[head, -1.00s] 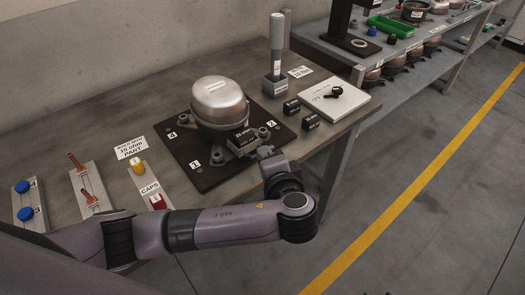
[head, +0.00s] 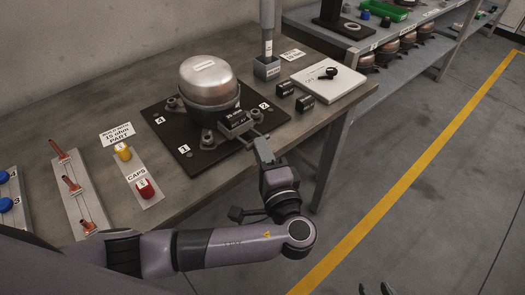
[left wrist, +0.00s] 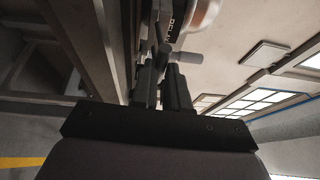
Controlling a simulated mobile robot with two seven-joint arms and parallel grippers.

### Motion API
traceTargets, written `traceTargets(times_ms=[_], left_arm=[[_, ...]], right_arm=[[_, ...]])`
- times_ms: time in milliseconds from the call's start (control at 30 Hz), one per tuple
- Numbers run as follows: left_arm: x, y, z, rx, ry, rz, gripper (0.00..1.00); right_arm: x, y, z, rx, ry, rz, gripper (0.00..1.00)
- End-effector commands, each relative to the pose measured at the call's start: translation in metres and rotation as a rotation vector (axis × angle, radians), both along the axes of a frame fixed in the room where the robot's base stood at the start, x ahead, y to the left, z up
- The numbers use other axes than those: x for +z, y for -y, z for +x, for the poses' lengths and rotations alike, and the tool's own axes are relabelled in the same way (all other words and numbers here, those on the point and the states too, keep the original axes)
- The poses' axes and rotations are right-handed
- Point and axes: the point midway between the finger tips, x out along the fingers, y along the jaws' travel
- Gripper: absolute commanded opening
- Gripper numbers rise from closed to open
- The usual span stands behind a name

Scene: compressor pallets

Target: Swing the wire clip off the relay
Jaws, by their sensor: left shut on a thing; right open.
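The compressor (head: 208,82) stands on a dark baseplate (head: 172,135) with numbered corners. A black relay (head: 234,122) sits at its front side. My left gripper (head: 262,145) is in front of the relay, shut on the thin wire clip (head: 254,133), which reaches from the relay side to my fingers. In the left wrist view the gripper (left wrist: 165,68) is shut around a short dark rod, and the labelled relay (left wrist: 179,20) is just beyond it. The clip's far ends are hidden. My right gripper (head: 376,290) shows only its dark open fingertips at the bottom edge.
Two small black blocks (head: 286,89) lie right of the baseplate, beside a white board (head: 328,80) with a black part. A caps strip (head: 138,178) and a strip with orange-brown pieces (head: 78,195) lie left. The bench's front edge is close to my left arm.

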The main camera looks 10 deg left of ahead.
Motion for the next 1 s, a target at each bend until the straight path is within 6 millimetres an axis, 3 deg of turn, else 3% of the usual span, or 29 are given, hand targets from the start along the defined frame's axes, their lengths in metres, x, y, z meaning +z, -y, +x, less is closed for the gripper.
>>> traceTargets(times_ms=[233, 267, 300, 667, 1000], left_arm=[[0.000, -0.002, 0.001, 0.005, -0.002, 0.001, 0.00], [0.000, -0.002, 0.001, 0.005, -0.002, 0.001, 0.24], [0.000, -0.002, 0.001, 0.005, -0.002, 0.001, 0.25], [-0.001, 0.003, -0.006, 0.001, -0.001, -0.002, 0.25], [-0.005, 0.028, -0.051, 0.002, -0.003, -0.003, 0.25]], right_arm=[[0.000, 0.000, 0.000, 0.000, 0.000, 0.000, 0.43], [0.000, 0.000, 0.000, 0.000, 0.000, 0.000, 0.43], [0.000, 0.000, 0.000, 0.000, 0.000, 0.000, 0.43], [-0.002, 0.000, 0.000, 0.000, 0.000, 0.000, 0.43], [-0.009, 0.000, 0.000, 0.000, 0.000, 0.000, 0.43]])
